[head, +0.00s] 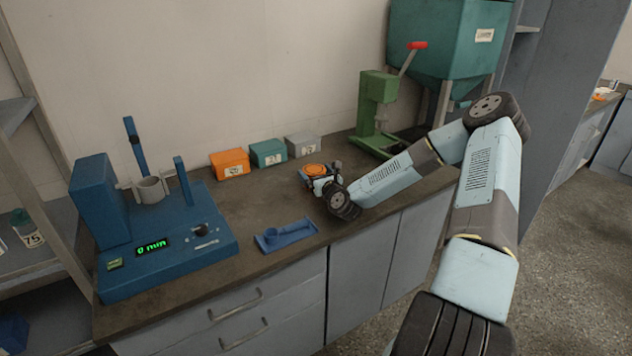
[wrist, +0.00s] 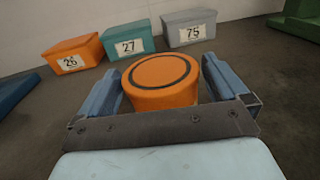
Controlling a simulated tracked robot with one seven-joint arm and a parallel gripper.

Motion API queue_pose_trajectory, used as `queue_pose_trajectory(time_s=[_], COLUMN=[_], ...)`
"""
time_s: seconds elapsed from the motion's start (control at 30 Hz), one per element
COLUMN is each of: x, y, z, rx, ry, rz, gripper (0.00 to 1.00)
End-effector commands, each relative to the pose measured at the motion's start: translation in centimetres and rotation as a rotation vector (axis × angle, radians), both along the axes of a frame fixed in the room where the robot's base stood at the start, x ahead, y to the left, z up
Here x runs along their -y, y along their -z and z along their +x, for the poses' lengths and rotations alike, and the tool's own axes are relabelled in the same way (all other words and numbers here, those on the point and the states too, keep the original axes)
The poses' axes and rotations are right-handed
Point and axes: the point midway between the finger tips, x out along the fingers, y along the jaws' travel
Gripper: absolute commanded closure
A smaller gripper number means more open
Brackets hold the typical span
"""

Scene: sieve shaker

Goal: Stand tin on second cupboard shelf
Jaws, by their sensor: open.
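A round orange tin (wrist: 163,82) with a dark ring on its top stands on the worktop, in the middle of the wrist view. My gripper (wrist: 162,70) is open, with one blue finger on each side of the tin. The fingers look close to its sides; I cannot tell whether they touch. In the head view the tin (head: 314,170) shows at my gripper (head: 320,179), partly hidden by it.
Orange (head: 229,163), teal (head: 268,153) and grey (head: 303,146) boxes stand behind the tin. A blue shaker (head: 165,245) and blue tray (head: 286,235) are left. A green press (head: 375,110) and teal hopper (head: 445,45) stand right. An open shelf rack (head: 40,180) is far left.

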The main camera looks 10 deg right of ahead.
Motion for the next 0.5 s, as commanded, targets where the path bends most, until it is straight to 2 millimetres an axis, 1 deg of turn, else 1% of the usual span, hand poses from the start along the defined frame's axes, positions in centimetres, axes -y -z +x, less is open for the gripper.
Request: queue_pose_trajectory(time_s=[0.17,0.2,0.5], x=[0.04,0.04,0.13], y=[0.0,0.0,-0.01], z=[0.02,0.01,0.0], rx=[0.0,0.0,0.0], ry=[0.001,0.001,0.002], rz=[0.0,0.0,0.0], gripper=[0.0,0.02,0.31])
